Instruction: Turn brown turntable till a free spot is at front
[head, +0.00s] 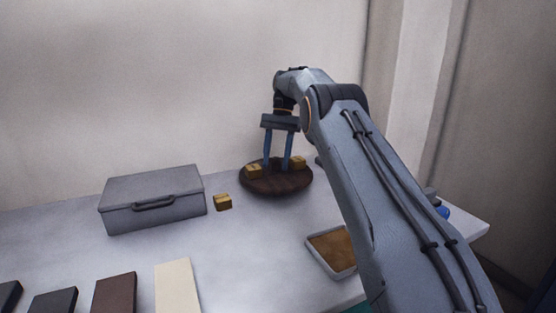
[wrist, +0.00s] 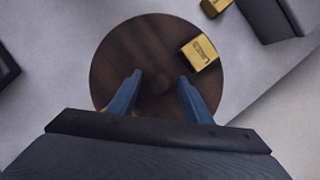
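The round brown turntable (head: 277,187) stands towards the back of the table. A gold box (head: 254,172) sits at its left and another (head: 298,162) at its right in the head view; its near rim looks bare. My gripper (head: 277,168) is over the turntable, pointing down, with its two blue fingers apart. In the wrist view my gripper (wrist: 160,80) has its fingertips on either side of the turntable's (wrist: 125,45) middle knob (wrist: 154,83); contact cannot be told.
A loose gold box (head: 222,202) lies on the table left of the turntable. A grey case (head: 152,205) stands further left. A tray with brown filling (head: 332,250) is at front right. Several flat blocks, such as a cream one (head: 177,287), line the front left.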

